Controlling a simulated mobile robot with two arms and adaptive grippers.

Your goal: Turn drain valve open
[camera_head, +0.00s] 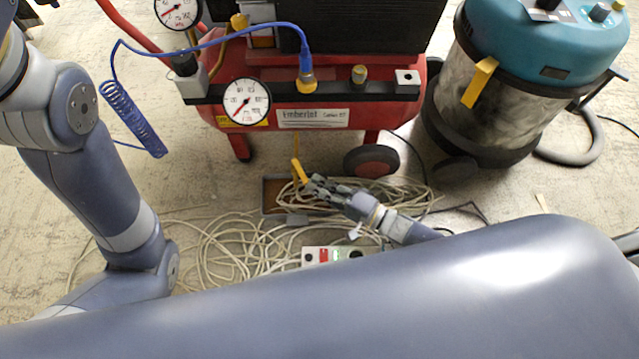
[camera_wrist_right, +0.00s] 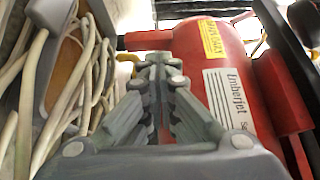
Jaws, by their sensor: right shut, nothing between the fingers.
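The red compressor (camera_head: 330,100) stands in the head view, with its tank also in the wrist view (camera_wrist_right: 205,75). A yellow drain valve lever (camera_head: 299,171) hangs on a thin yellow stem below the tank. It tilts down to the right. My right gripper (camera_head: 309,185) is shut and empty, with its fingertips right by the lever's lower end; I cannot tell if they touch. In the wrist view the closed fingers (camera_wrist_right: 158,62) point at the tank, and a bit of yellow (camera_wrist_right: 128,59) shows behind them. My left gripper is out of view.
Loose pale cable coils (camera_head: 235,245) lie on the floor around my right gripper. A shallow dark tray (camera_head: 271,187) sits under the valve. A power strip (camera_head: 335,256) lies nearer. A teal vacuum (camera_head: 540,55) stands right; a compressor wheel (camera_head: 372,160) is close by.

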